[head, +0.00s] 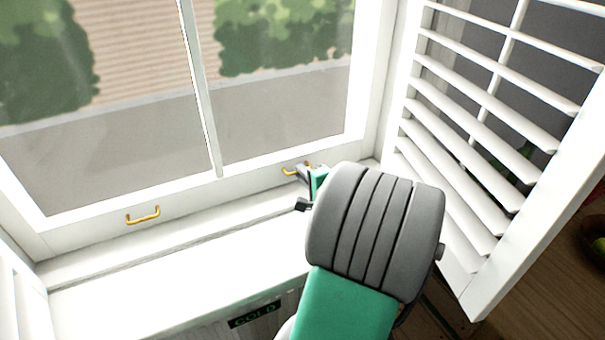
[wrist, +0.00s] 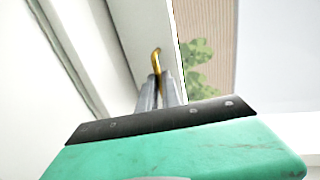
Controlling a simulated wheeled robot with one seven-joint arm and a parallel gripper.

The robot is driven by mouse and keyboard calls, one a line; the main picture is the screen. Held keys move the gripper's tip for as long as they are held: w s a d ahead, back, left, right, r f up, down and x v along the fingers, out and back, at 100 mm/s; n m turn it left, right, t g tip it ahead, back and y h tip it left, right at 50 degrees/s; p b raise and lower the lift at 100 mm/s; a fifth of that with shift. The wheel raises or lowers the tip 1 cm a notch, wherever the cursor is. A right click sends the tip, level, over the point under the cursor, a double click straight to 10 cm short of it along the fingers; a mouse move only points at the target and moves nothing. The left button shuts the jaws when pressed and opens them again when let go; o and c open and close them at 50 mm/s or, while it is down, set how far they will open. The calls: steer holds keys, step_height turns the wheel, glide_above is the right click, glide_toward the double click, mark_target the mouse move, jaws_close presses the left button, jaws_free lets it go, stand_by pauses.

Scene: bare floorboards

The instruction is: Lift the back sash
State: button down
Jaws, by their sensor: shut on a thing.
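The back sash (head: 110,223) is a white window frame with two panes and a thin upright bar between them. Its lower rail carries two brass pull handles. The left handle (head: 143,215) is free. The right handle (head: 290,170) is at my gripper (head: 303,188), partly covered by it. In the wrist view my gripper (wrist: 160,88) has its two grey fingers closed around the brass handle (wrist: 155,60), whose upper end shows beyond the tips. The sash's bottom rail appears to sit low, near the sill.
A white sill (head: 150,280) runs below the window. An open white louvred shutter (head: 470,150) stands close to the right of my arm. A dark "GOLD" label (head: 255,314) is below the sill. A bowl with green fruit (head: 598,240) is at the far right.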

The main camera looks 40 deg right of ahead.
stand_by(0.3)
step_height(320, 180, up, 14)
steer(key=p, duration=1)
steer(key=c, duration=1.6)
jaws_free()
steer(key=shift+f, duration=0.15)
steer(key=shift+o, duration=0.2)
steer(key=v, duration=0.7)
steer(key=shift+s+a+b, duration=0.2)
steer(key=shift+s+b, duration=0.15)
steer(key=shift+b, duration=0.05)
